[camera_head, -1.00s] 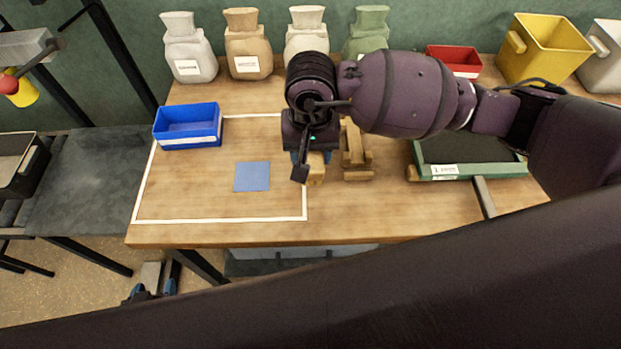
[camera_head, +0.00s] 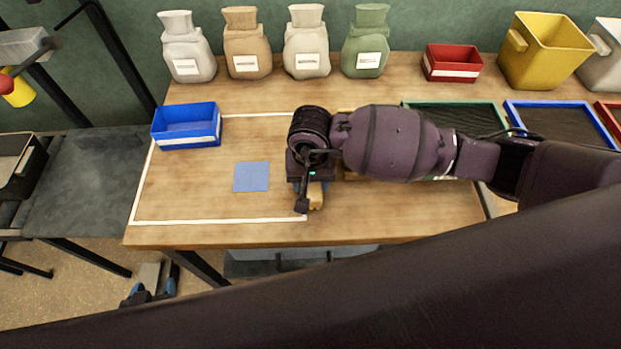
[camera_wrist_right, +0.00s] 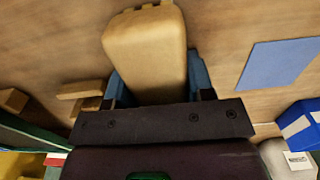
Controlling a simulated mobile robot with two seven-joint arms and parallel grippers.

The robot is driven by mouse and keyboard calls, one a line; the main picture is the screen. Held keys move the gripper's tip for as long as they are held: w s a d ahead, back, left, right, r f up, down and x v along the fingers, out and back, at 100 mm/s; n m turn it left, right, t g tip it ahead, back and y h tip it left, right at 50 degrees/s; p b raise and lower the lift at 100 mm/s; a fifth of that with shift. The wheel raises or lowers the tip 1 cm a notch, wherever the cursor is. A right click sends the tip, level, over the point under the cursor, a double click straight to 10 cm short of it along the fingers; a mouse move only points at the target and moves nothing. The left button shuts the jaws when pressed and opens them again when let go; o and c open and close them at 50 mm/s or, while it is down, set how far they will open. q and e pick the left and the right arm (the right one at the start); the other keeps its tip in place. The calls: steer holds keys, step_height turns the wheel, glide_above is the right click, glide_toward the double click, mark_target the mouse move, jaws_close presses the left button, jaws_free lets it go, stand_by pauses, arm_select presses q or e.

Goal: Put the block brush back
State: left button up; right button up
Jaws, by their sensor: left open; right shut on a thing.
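The block brush, a pale wooden block with rounded edges (camera_wrist_right: 146,48), is between the blue fingers of my right gripper (camera_wrist_right: 155,85) in the right wrist view. In the head view a small end of the brush (camera_head: 316,198) shows below my right gripper (camera_head: 309,185), over the table right of the white outline. My right gripper is shut on it. A wooden rest (camera_wrist_right: 85,92) lies beside it in the wrist view; my right arm mostly hides it in the head view. My left gripper (camera_head: 152,288) is open and empty, low at the lower left, off the table.
A blue square (camera_head: 251,177) and a blue bin (camera_head: 187,126) lie left of the right gripper. Several sacks (camera_head: 306,42), a red bin (camera_head: 452,63) and a yellow bin (camera_head: 543,50) stand at the back. Framed trays (camera_head: 560,104) stand right. The front left table is clear.

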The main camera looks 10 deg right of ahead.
steer(key=shift+f, duration=0.15)
steer(key=o, duration=0.8)
steer(key=shift+o, duration=0.2)
steer(key=shift+r, duration=0.2)
steer(key=shift+w+r, duration=0.1)
steer(key=shift+r, duration=0.15)
step_height(320, 180, up, 12)
steer(key=shift+f, duration=0.2)
